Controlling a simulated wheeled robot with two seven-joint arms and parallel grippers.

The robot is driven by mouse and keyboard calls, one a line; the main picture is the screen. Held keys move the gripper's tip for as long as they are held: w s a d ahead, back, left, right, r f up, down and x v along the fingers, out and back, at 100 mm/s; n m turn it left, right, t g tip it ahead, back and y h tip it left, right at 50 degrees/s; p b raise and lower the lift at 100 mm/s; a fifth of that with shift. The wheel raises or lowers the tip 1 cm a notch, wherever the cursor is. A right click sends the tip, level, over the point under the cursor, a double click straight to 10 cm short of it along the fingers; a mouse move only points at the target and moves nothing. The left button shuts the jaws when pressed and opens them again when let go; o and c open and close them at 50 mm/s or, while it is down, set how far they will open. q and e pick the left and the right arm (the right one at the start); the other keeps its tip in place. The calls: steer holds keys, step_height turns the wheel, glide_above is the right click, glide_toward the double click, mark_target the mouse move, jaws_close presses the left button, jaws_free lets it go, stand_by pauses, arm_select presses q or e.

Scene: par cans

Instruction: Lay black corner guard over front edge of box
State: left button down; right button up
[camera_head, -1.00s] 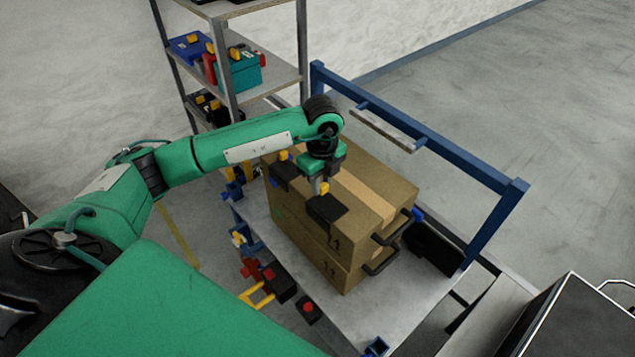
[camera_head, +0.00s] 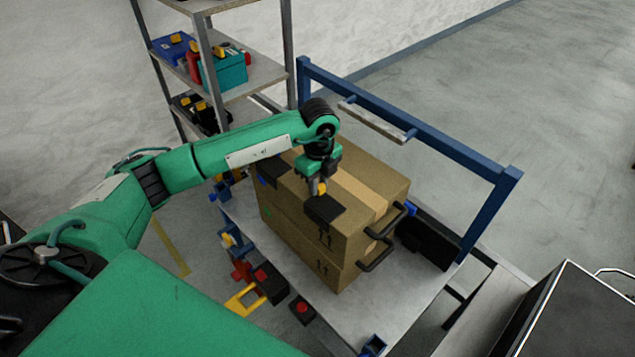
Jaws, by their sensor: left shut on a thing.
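The brown box (camera_head: 301,225) stands on a grey cart top, as a stack of two cartons with tape across the top. My left gripper (camera_head: 318,187) points down over the box's near top edge and is shut on the yellow tab of a black corner guard (camera_head: 325,209). The guard is at the near edge, toward the right end; whether it touches the cardboard I cannot tell. A second black guard (camera_head: 274,172) lies at the same edge farther left, partly hidden by my arm. My right gripper is not in view.
The cart (camera_head: 401,305) has a blue rail frame (camera_head: 440,148) at its back and right. Black handles (camera_head: 382,255) stick out from the box's right side. Tools hang along the cart's near side. A shelf rack (camera_head: 250,80) with toolboxes stands behind left.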

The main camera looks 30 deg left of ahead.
arm_select(q)
steer(key=c, duration=1.1)
jaws_free()
steer(key=shift+c, duration=0.2)
steer(key=shift+r, duration=0.1)
step_height(320, 180, up, 14)
steer(key=b, duration=0.3)
steer(key=shift+f, duration=0.2)
